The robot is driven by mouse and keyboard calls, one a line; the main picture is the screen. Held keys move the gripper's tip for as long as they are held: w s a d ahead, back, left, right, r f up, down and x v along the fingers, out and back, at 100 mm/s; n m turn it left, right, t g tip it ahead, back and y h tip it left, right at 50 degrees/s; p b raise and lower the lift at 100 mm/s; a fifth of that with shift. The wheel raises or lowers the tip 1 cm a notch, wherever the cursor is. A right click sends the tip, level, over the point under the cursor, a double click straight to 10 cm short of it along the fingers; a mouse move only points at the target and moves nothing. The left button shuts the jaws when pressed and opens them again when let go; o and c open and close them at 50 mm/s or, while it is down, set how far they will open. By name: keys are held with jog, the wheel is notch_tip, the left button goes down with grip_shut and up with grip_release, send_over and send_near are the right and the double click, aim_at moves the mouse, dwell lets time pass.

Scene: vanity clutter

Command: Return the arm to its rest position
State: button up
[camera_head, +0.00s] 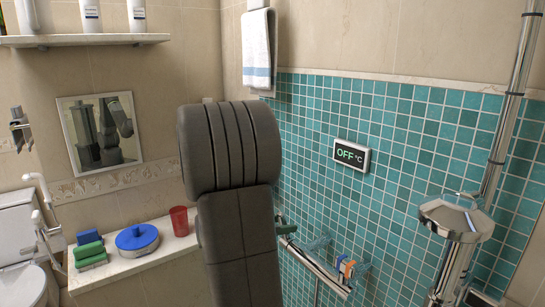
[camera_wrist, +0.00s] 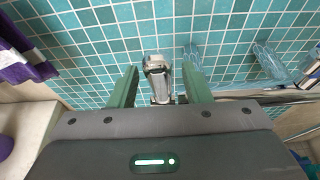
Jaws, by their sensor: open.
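My gripper (camera_wrist: 160,68) shows in the wrist view as two green fingers, spread apart and pointing at the teal tiled wall. A chrome fitting (camera_wrist: 157,72) stands between the fingers in the picture, with a gap on each side; how deep it sits between them I cannot tell. In the head view my dark grey arm rises up the middle of the picture and hides most of the gripper.
A chrome shower bar (camera_head: 318,268) runs along the tiles right of my arm. A shower head (camera_head: 452,218) hangs at right. A ledge (camera_head: 150,262) at left bears a red cup (camera_head: 179,221), a blue-topped round tin (camera_head: 137,240) and sponges (camera_head: 90,250).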

jog(key=s+a+f+t+h+b, duration=0.1)
jog(key=s+a+t+h+b, duration=0.1)
jog(key=s+a+b, duration=0.4)
jog(key=shift+s+a+f+h+b, duration=0.25)
jog(key=shift+a+h, duration=0.35)
jog(key=shift+a, duration=0.7)
jog(key=shift+w+r, duration=0.1)
